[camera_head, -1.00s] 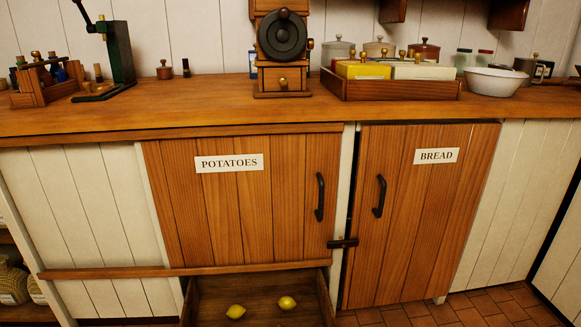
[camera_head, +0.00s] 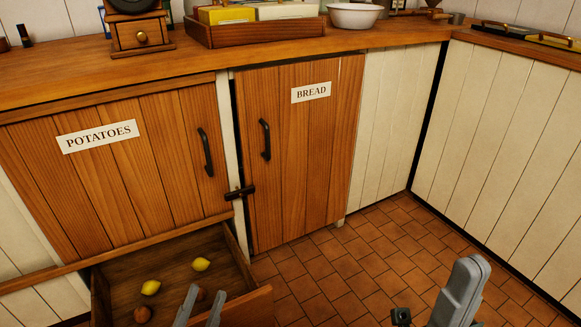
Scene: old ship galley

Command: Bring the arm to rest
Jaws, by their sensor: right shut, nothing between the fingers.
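My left gripper (camera_head: 205,294) shows at the bottom edge of the head view. Its two grey fingers stand apart over the open drawer, and no thing is seen held in them. My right gripper (camera_head: 472,264) is at the lower right, over the tiled floor. Its fingers are shut together with nothing between them. The rest of both arms is mostly out of frame.
The bread door (camera_head: 310,150) is shut. The floor (camera_head: 350,255) is clear.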

